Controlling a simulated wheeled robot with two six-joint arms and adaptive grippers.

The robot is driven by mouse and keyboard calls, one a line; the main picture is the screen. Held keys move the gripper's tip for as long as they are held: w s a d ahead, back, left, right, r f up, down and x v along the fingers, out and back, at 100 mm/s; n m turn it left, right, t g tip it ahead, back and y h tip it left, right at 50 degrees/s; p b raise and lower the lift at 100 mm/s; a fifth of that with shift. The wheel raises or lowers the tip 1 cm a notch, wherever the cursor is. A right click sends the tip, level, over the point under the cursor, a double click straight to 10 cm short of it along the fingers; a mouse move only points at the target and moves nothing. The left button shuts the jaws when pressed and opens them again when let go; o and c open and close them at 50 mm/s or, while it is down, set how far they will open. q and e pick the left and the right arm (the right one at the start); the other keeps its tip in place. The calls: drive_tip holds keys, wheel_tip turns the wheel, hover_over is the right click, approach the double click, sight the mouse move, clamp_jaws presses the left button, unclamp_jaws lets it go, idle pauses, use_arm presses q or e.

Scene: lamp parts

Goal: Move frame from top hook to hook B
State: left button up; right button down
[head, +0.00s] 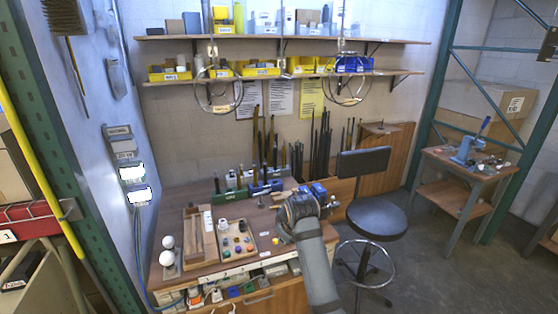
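Two round wire lamp frames hang in front of the shelves in the head view. One frame (218,104) hangs at the left and the other frame (346,101) at the right, each below a thin hanger from above. A small fitting (212,49) shows above the left frame and another (341,46) above the right one. I cannot read which is the top hook and which is hook B. My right gripper (305,197) is over the right end of the workbench, well below both frames. Its fingers are foreshortened and unclear. My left gripper is out of view.
The workbench (180,230) holds a wooden tray (195,236), a tray of coloured small parts (236,240), white bulbs (168,242) and a green block (230,195). Dark rods stand behind it. A stool (377,220) stands to the right. Two shelves (290,38) carry bins.

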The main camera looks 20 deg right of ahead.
drive_tip(key=w+r+m+h+p, duration=0.1)
drive_tip(key=w+r, duration=0.3)
drive_tip(key=r, duration=1.3)
drive_tip(key=w+r+m+h+p, duration=0.1)
drive_tip(key=w+r+m+p, duration=0.2)
drive_tip(key=r, duration=1.4)
drive_tip(key=shift+w+d+r+p, duration=0.3)
drive_tip(key=shift+w+d+p, duration=0.1)
drive_tip(key=shift+w+p, duration=0.4)
drive_tip(key=shift+w, duration=0.3)
